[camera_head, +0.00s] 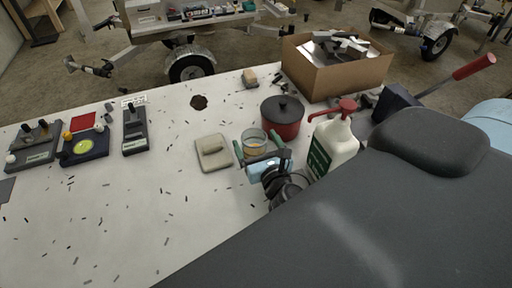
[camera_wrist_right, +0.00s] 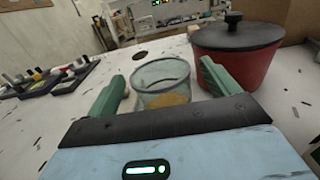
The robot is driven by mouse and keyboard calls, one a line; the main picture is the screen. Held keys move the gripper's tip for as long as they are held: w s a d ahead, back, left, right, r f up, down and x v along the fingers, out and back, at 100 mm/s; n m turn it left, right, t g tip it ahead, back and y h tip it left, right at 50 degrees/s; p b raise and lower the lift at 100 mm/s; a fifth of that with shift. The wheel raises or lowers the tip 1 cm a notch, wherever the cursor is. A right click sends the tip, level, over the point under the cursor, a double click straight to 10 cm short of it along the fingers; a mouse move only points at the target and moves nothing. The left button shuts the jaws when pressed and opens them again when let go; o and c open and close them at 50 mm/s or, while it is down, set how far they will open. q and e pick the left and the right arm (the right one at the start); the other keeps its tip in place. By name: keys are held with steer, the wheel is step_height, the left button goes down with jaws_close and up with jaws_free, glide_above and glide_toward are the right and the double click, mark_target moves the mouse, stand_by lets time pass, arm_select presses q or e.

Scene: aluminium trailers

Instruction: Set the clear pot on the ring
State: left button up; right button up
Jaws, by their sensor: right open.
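The clear pot (camera_head: 254,136) is a small glass vessel with yellow-orange contents, standing upright on the white table. My right gripper (camera_head: 259,150) is open, its green fingers on either side of the pot. In the right wrist view, the pot (camera_wrist_right: 161,76) sits between the two fingertips (camera_wrist_right: 160,80), with gaps visible on both sides. A dark, flat, round piece (camera_head: 199,102) lies farther back on the table; I cannot tell for certain that it is the ring. It also shows small in the wrist view (camera_wrist_right: 140,54). My left gripper is not in view.
A red lidded pot (camera_head: 281,122) stands close behind the clear pot, and a white pump bottle (camera_head: 333,143) stands to its right. A beige block (camera_head: 213,153) lies left. Dark devices (camera_head: 84,147) are at far left. A cardboard box (camera_head: 335,72) stands at the back.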

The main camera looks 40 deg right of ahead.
steer(key=shift+x, duration=1.05)
steer(key=shift+c, duration=1)
steer(key=c, duration=1)
steer(key=shift+c, duration=0.2)
